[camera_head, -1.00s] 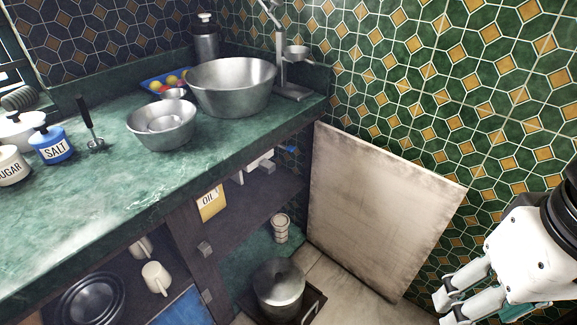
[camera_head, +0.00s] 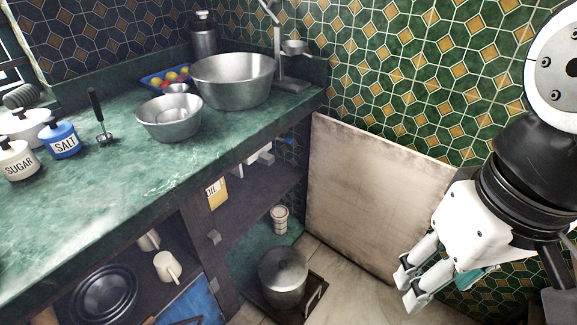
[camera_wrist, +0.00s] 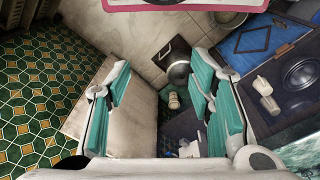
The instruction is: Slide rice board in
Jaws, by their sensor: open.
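A dark board or tray with a light handle (camera_head: 315,296) sticks out at floor level from the lower shelf under the counter. A lidded steel pot (camera_head: 283,274) stands on it. Which thing is the rice board is not labelled; this dark board looks the likeliest. My gripper (camera_head: 408,290) is open and empty, to the right of the board and apart from it, in front of the leaning panel. In the wrist view the open fingers (camera_wrist: 163,62) frame the floor. The pot (camera_wrist: 179,74) and the dark board (camera_wrist: 173,49) lie beyond and between the fingertips.
A large pale panel (camera_head: 370,190) leans against the tiled wall, close to my gripper. The counter (camera_head: 120,190) holds metal bowls and jars. A small ribbed container (camera_head: 280,220) stands behind the pot. A blue-lined drawer or box (camera_head: 190,305) is left. Pale floor is clear right of the board.

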